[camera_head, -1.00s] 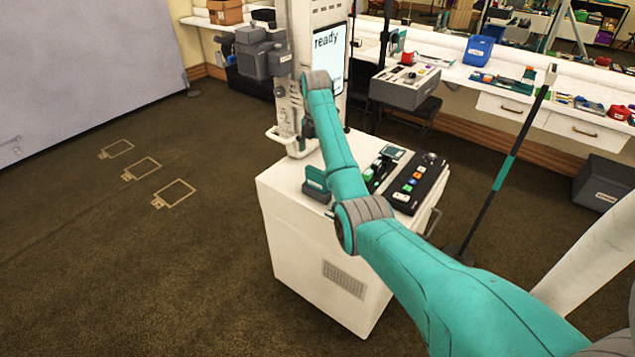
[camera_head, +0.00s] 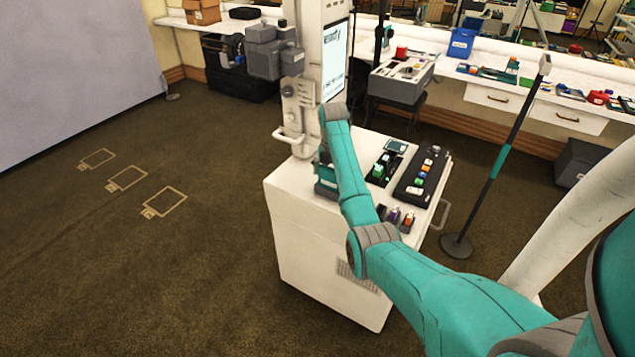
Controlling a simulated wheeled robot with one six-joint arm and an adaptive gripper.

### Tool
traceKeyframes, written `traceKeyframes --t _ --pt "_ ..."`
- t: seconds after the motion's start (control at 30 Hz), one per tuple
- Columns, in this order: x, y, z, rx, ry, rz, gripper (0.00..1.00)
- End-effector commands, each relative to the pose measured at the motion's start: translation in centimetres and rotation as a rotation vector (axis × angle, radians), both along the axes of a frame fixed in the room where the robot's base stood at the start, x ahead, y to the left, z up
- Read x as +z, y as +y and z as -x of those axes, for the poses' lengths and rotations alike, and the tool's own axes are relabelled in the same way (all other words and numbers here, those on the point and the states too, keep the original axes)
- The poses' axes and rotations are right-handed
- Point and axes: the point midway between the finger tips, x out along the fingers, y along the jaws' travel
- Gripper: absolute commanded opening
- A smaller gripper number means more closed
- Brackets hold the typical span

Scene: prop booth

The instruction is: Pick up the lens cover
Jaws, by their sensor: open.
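I cannot make out the lens cover for certain. A grey camera-like unit (camera_head: 275,52) is mounted on the left side of the white column (camera_head: 304,112), with a small dark round part on the column below it. My teal arm reaches from the lower right to the front of this column. My gripper (camera_head: 323,154) shows only as a small dark piece beside and below the wrist, mostly hidden by my own arm. It is open, and I see nothing held in it. The column stands on a white cabinet (camera_head: 322,245).
The cabinet top bears a black button panel (camera_head: 422,175), a dark switch unit (camera_head: 384,168) and small coloured parts (camera_head: 400,217). A black-and-teal pole (camera_head: 492,175) stands right. The carpet at left, with outlined marks (camera_head: 127,178), is clear.

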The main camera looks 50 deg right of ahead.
Motion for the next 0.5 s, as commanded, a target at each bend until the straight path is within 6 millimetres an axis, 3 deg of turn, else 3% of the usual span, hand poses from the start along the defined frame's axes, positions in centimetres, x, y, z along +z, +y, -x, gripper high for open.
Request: traceKeyframes --t 0.37,0.5 --pt "-0.74 -0.55 0.84 -0.001 0.0 0.0 1.0" --pt "-0.75 -0.54 0.83 -0.001 0.0 0.0 0.65"
